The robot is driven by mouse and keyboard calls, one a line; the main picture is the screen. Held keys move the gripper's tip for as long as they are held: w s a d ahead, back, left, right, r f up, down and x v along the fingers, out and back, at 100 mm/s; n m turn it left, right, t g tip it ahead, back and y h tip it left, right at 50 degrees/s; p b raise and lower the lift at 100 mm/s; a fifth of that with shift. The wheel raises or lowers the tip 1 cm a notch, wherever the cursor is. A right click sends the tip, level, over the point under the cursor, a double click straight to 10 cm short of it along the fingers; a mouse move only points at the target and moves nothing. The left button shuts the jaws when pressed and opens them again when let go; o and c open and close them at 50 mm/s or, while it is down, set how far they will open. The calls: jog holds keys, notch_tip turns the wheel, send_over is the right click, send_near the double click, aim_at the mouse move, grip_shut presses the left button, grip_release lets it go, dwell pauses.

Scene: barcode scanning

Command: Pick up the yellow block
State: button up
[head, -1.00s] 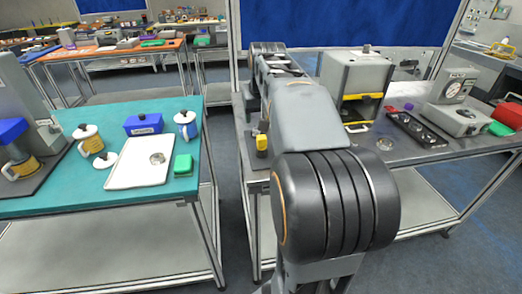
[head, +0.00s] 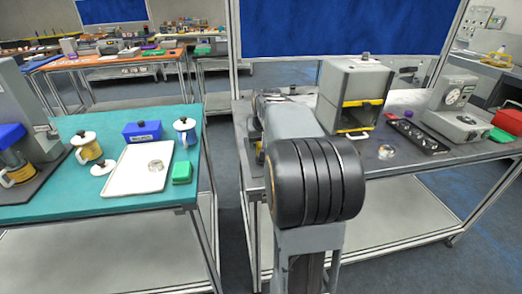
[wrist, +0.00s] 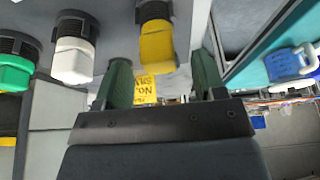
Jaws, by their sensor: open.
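In the wrist view a yellow block (wrist: 156,46) with a black collar shows at the top middle, beyond my fingertips. My gripper (wrist: 163,74) has its two dark green fingers spread apart, with nothing held between them. The block's near end lies between the lines of the two fingers in the picture; I cannot tell its exact distance. In the head view my own arm covers my gripper and the block.
A white block (wrist: 73,60) and a green block (wrist: 14,73) with similar black collars stand left of the yellow one in the wrist view. A yellow printed label (wrist: 146,92) shows behind the fingers. A blue object (wrist: 284,66) lies on the teal table at right.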

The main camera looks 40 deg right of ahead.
jog(key=shift+x, duration=1)
jog(key=shift+c, duration=0.5)
jog(key=c, duration=0.9)
